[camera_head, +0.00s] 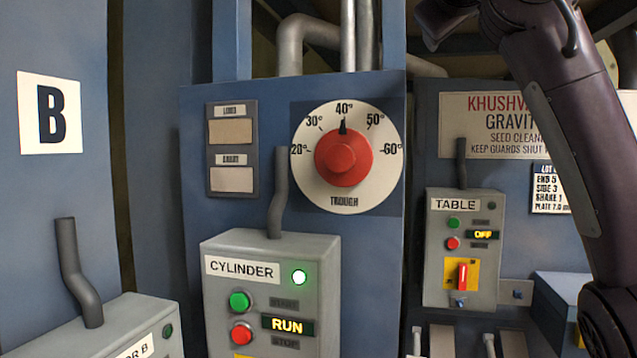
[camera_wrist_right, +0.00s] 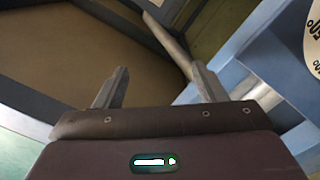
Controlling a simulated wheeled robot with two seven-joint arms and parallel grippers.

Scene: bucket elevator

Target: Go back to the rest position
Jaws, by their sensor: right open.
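My right arm comes in from the right in the head view and reaches up to the top edge; its gripper is not clearly seen there. In the right wrist view my right gripper (camera_wrist_right: 158,90) has its two fingers spread apart with nothing between them. A blue post and part of a white dial (camera_wrist_right: 311,50) show at the right of that view. In the head view the trough dial (camera_head: 344,190) has a red knob (camera_head: 342,157) with its pointer near 40°. My left gripper is not in view.
The CYLINDER box (camera_head: 222,298) shows a lit green lamp and RUN. The TABLE box (camera_head: 436,272) shows OFF and a red switch handle. A sign B (camera_head: 66,112) is on the left panel. Grey pipes (camera_head: 292,45) run above the dial panel.

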